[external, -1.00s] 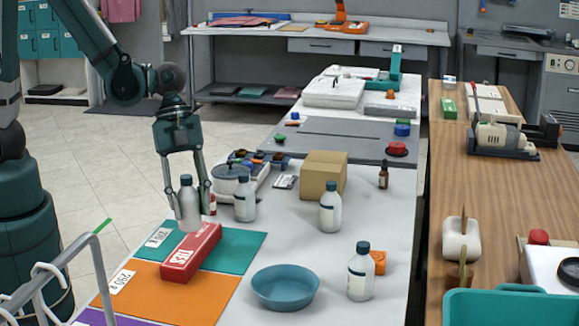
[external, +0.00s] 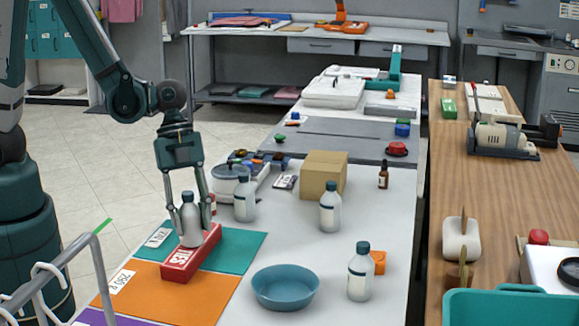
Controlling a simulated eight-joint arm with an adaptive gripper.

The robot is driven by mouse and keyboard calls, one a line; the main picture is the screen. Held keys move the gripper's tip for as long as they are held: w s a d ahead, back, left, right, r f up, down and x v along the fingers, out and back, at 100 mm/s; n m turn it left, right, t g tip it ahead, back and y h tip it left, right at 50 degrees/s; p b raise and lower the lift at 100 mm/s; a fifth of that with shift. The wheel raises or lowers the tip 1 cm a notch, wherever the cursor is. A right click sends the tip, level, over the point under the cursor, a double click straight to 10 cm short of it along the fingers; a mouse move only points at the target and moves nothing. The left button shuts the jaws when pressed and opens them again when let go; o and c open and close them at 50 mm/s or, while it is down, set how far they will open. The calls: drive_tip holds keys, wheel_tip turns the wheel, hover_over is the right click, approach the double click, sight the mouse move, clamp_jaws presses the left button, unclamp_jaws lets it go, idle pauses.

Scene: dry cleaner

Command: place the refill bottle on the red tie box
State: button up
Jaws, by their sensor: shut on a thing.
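My gripper (external: 190,217) points down and is shut on a white refill bottle (external: 190,228) with a dark cap, its fingers on either side. The bottle is upright, and its base is at the top of the red tie box (external: 181,264), toward the box's middle. I cannot tell whether it rests on the box or hangs just above it. The red box lies at a slant across the teal mat (external: 240,250) and the orange mat (external: 190,300).
Similar bottles stand on the table: one behind the gripper (external: 244,204), one by the cardboard box (external: 330,212) and one near the front (external: 359,278). A blue bowl (external: 285,290) is right of the mats. A wire rack (external: 45,280) is at front left.

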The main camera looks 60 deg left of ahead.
sight(186, 191)
drive_tip(key=shift+f, duration=0.1)
drive_tip(key=o, duration=1)
drive_tip(key=shift+r, duration=0.25)
drive_tip(key=shift+p+v, duration=1.15)
drive_tip(key=shift+v, duration=4.7)
drive_tip(key=shift+a+r, duration=0.1)
drive_tip(key=a+r+n+t+y, duration=0.1)
drive_tip(key=a+r+n+t, duration=0.1)
drive_tip(key=a+r+n, duration=0.2)
drive_tip(key=a+r+n+t+y, duration=0.2)
drive_tip(key=a+r+n, duration=0.3)
drive_tip(key=a+n, duration=0.4)
drive_tip(key=s+a+r+n+t+y, duration=0.1)
drive_tip(key=a+r+n+t, duration=0.2)
drive_tip(key=a, duration=0.8)
drive_tip(key=shift+a+r+n+t+y, duration=0.2)
drive_tip(key=shift+r+n, duration=0.45)
drive_tip(key=shift+n, duration=0.3)
drive_tip(key=shift+a+r+n+t+y, duration=0.1)
drive_tip(key=shift+a+r+n, duration=0.1)
drive_tip(key=shift+r+n, duration=0.6)
drive_tip(key=shift+f, duration=0.2)
